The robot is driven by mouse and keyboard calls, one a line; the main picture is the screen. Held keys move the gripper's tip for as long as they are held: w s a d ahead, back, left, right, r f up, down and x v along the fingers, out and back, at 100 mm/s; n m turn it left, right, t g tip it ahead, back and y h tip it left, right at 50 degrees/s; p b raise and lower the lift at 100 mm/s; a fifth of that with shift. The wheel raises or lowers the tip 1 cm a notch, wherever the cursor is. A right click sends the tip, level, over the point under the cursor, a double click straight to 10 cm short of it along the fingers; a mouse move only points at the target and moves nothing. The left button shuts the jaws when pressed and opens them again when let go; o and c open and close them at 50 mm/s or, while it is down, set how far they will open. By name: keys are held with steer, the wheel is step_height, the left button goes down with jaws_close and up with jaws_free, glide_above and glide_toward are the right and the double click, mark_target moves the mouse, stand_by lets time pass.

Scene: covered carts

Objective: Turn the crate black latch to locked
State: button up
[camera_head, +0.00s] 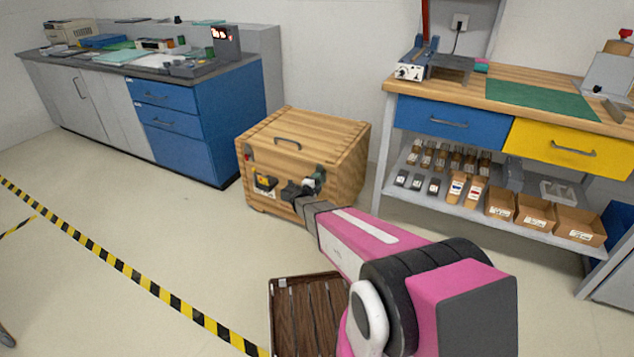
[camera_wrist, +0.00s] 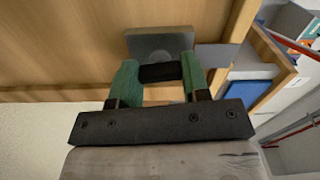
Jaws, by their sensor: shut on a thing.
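The wooden crate (camera_head: 345,150) stands on the floor against the wall, between the blue cabinet and the workbench. In the wrist view, the crate's wooden face (camera_wrist: 60,45) fills the top, with a grey metal plate (camera_wrist: 160,42) on it. My gripper (camera_wrist: 159,74) has green fingers on either side of the black latch (camera_wrist: 160,73), shut on it just in front of the plate. In the head view, my gripper (camera_head: 296,191) is at the crate's front face, and its wrist hides part of the latch area. The latch's exact angle is hard to tell.
A yellow-and-black fitting (camera_head: 265,183) sits left of my gripper on the crate front. A brown slatted box (camera_head: 308,315) lies on the floor below my arm. The blue cabinet (camera_head: 235,110) and workbench (camera_head: 388,130) flank the crate. The floor at left is open.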

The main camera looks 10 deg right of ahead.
steer(key=shift+m, duration=0.5)
steer(key=o, duration=0.9)
steer(key=v, duration=1.1)
